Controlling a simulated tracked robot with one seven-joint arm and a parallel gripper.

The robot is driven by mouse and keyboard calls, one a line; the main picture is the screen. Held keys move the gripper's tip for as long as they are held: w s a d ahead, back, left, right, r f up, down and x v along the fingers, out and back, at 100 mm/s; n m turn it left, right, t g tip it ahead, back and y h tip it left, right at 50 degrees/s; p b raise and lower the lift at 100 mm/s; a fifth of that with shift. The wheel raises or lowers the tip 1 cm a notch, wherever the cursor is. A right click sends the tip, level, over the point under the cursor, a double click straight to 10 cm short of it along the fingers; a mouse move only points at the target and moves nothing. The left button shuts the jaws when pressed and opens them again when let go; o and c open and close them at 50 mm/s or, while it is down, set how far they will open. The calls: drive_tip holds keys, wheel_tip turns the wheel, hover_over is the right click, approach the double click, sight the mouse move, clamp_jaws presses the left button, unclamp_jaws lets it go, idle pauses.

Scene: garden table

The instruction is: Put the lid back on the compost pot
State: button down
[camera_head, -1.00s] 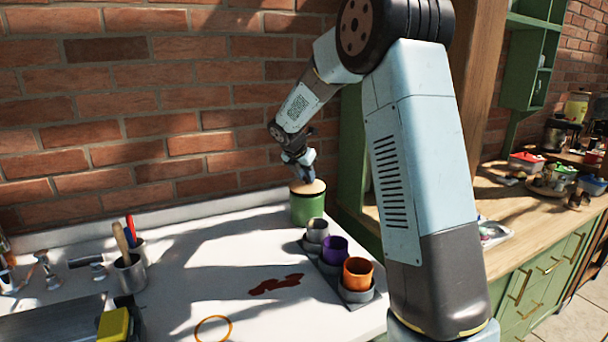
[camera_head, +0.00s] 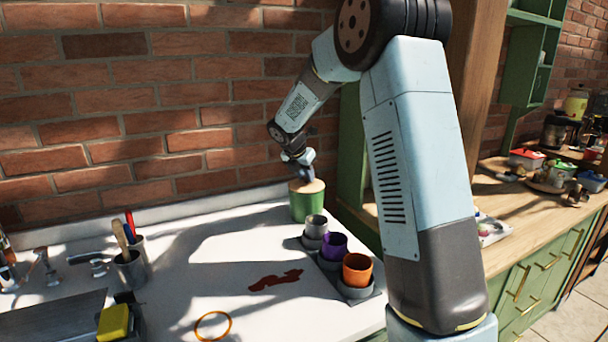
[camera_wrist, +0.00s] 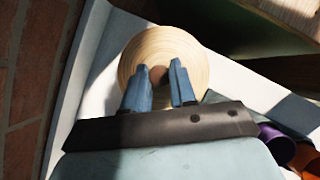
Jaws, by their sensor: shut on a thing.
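The compost pot (camera_head: 307,207) is a green cylinder standing at the back right of the white table, near the brick wall. The round pale wooden lid (camera_head: 297,186) lies on top of the pot, and looks level. In the wrist view the lid (camera_wrist: 190,52) fills the middle and hides the pot beneath it. My gripper (camera_head: 308,171) is directly above the lid, pointing down. In the wrist view my gripper's two blue fingers (camera_wrist: 159,76) are closed around the lid's small brown knob. I cannot see whether the rim is fully seated all round.
A tray (camera_head: 325,264) with grey, purple and orange cups stands just in front of the pot. A tool cup (camera_head: 130,272), a yellow sponge (camera_head: 113,322) and an orange ring (camera_head: 213,326) are further left. A dark red stain (camera_head: 275,281) marks the table.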

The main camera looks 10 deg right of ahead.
drive_tip(key=shift+f, duration=0.25)
drive_tip(key=c, duration=0.8)
unclamp_jaws()
drive_tip(key=shift+r, duration=0.1)
